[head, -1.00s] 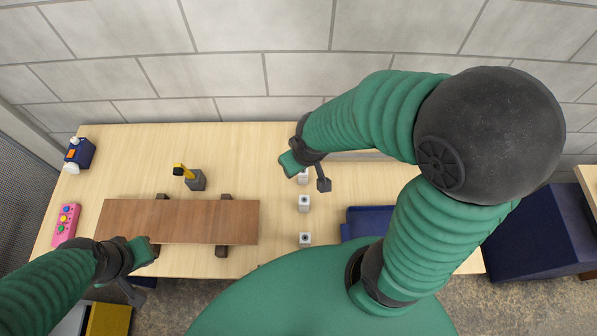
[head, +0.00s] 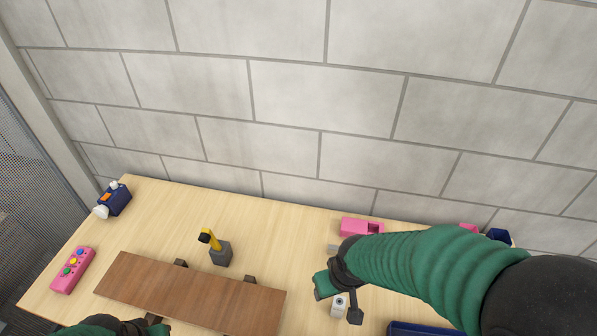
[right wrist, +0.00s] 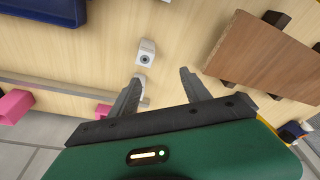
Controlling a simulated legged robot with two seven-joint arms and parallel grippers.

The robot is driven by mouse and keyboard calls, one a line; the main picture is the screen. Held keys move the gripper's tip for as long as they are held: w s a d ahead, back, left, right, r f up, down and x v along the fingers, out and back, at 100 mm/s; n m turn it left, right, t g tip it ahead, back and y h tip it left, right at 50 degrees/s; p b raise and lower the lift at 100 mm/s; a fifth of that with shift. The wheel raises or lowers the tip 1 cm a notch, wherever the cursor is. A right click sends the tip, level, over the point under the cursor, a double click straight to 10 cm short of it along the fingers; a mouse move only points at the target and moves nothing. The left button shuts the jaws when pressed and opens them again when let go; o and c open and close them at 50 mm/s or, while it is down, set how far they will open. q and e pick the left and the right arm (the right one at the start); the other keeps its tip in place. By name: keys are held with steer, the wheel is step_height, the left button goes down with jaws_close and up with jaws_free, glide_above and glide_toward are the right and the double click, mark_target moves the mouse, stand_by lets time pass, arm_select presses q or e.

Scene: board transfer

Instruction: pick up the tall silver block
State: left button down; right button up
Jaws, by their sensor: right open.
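A small pale silver block (head: 339,305) with a dark round mark on its top stands on the table beside my right gripper in the head view. It also shows in the right wrist view (right wrist: 146,52), ahead of the fingertips and apart from them. My right gripper (right wrist: 160,76) is open and empty. Part of a second pale block (right wrist: 165,1) is cut off at the top edge there. I cannot tell which block is the tallest. My left gripper (head: 110,327) is mostly cut off at the bottom of the head view.
A brown board (head: 185,290) rests on dark supports at the left. Behind it stands a dark grey block (head: 220,256) with a yellow handle. A blue bin (head: 425,329) is at the lower right. A grey bar (right wrist: 60,88) and a pink object (head: 360,227) lie near the wall.

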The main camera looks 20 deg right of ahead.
steer(key=w+d+r+m+g+b, duration=0.3)
steer(key=w+d+m, duration=0.3)
steer(key=w+d, duration=0.25)
steer(key=f, duration=1.5)
steer(key=shift+w+a+f+p, duration=0.1)
steer(key=shift+a+f+p, duration=0.2)
steer(key=shift+a+p, duration=0.1)
steer(key=shift+f, duration=0.35)
steer(key=shift+w+f, duration=0.1)
steer(key=shift+w, duration=0.05)
jaws_close()
